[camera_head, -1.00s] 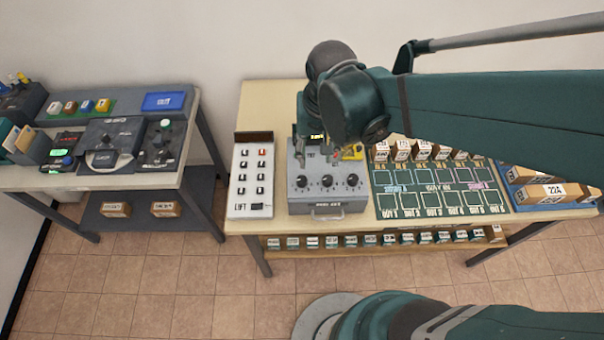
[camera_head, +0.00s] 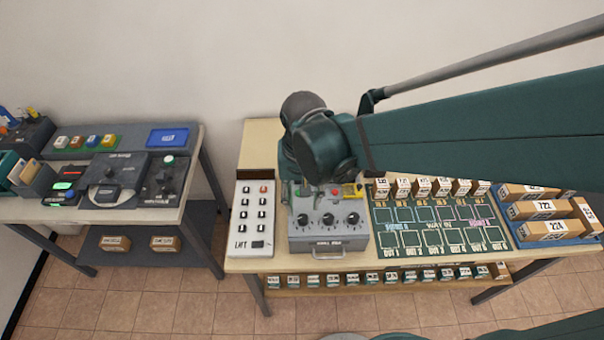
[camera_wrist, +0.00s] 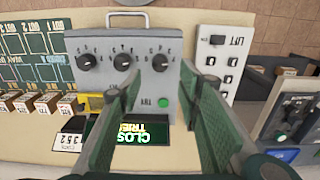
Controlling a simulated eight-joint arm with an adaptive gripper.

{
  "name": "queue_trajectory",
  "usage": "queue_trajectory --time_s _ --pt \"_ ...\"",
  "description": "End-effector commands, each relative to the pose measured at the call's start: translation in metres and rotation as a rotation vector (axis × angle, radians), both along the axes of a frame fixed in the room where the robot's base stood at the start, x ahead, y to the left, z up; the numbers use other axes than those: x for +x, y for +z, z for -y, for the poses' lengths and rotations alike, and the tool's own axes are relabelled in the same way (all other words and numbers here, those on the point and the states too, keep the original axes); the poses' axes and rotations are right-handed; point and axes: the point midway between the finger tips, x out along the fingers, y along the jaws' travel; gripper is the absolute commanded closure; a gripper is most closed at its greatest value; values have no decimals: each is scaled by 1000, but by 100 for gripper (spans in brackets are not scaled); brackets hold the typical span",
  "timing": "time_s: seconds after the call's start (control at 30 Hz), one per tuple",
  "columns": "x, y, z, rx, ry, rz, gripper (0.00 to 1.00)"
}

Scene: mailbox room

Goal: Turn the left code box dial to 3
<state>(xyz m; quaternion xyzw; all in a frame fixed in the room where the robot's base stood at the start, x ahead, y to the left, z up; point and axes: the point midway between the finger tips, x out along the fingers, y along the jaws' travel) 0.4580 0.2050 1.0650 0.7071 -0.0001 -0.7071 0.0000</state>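The grey code box (camera_head: 328,242) stands near the front of the table, with three black dials in a row on its top. The left dial (camera_head: 302,220) is the leftmost in the head view; in the upside-down wrist view it is the right one of the row (camera_wrist: 158,62). Its exact setting is too small to read. My gripper (camera_head: 304,192) is above the box, just behind the left dial. In the wrist view my gripper (camera_wrist: 158,85) has its two green fingers apart with nothing between them, on either side of the left dial's line.
A white LIFT keypad (camera_head: 252,218) stands left of the box. A green board (camera_head: 425,238) and small boxes (camera_head: 420,187) are to its right. A green button (camera_wrist: 165,107) and a lit display (camera_wrist: 150,134) are close to the fingers.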

Motion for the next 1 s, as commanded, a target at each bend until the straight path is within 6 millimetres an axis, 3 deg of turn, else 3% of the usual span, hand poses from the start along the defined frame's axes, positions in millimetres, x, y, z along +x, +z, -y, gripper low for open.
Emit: queue_trajectory --time_s 1.0 --pt "0 -74 0 0 0 0 66"
